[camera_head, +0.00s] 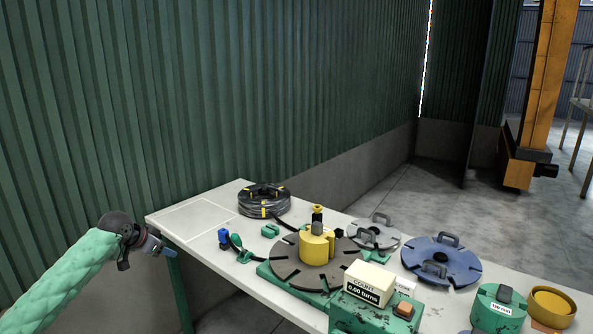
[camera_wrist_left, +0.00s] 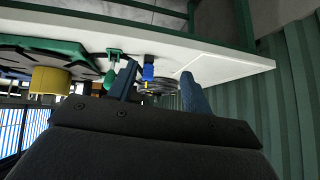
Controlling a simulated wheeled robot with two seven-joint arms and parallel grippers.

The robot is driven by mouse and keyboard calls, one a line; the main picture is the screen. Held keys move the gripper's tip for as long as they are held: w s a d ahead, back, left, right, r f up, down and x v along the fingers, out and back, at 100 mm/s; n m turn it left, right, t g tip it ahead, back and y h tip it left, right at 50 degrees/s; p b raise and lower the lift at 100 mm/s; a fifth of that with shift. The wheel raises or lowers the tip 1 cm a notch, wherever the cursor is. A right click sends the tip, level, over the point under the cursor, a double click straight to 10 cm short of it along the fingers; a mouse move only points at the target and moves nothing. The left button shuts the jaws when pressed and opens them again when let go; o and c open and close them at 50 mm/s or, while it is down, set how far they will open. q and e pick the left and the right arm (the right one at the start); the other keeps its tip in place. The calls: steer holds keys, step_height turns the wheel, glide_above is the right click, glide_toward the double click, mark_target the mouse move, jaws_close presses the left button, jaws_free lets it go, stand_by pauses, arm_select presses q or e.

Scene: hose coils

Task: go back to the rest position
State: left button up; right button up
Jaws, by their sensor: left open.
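My left gripper (camera_head: 156,246) hangs in the air just off the left end of the white table (camera_head: 330,302), with its quilted green arm coming in from the lower left. In the left wrist view its two blue fingers (camera_wrist_left: 160,88) stand apart with nothing between them. The table appears tilted beyond them. My right gripper shows in neither view.
A black hose coil with yellow bands (camera_head: 263,203) lies at the table's back. A slotted turntable (camera_head: 293,268) carries a yellow hub (camera_head: 314,246). The counter (camera_head: 370,280) reads 0.00 turns. A blue disc (camera_head: 462,264) lies right. An outlined table area near my gripper is empty.

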arm_select(q)
steer(key=s+d+f+n+y, duration=0.1)
steer(key=s+d+f, duration=0.45)
steer(key=f, duration=0.35)
steer(key=s+d+f+n+y, duration=0.15)
steer(key=s+d+f, duration=0.25)
steer(key=s+f, duration=0.4)
steer(key=s+d+f+n+y, duration=0.1)
steer(key=s+d+f+y, duration=0.1)
steer(key=s+d+f, duration=0.6)
steer(key=s+d+f+g, duration=0.2)
steer(key=s+f, duration=0.6)
steer(key=s, duration=0.3)
steer(key=s+d+f+n+g+h, duration=0.1)
steer(key=s+d+f+g, duration=0.1)
steer(key=s+f, duration=0.5)
steer(key=s+d+f+g+h, duration=0.1)
steer(key=s+f, duration=0.7)
steer(key=s, duration=0.8)
steer(key=d+g, duration=0.1)
steer(key=d, duration=0.1)
steer(key=shift+s+d+f, duration=0.2)
steer(key=shift+d+f, duration=0.15)
steer(key=shift+d, duration=0.05)
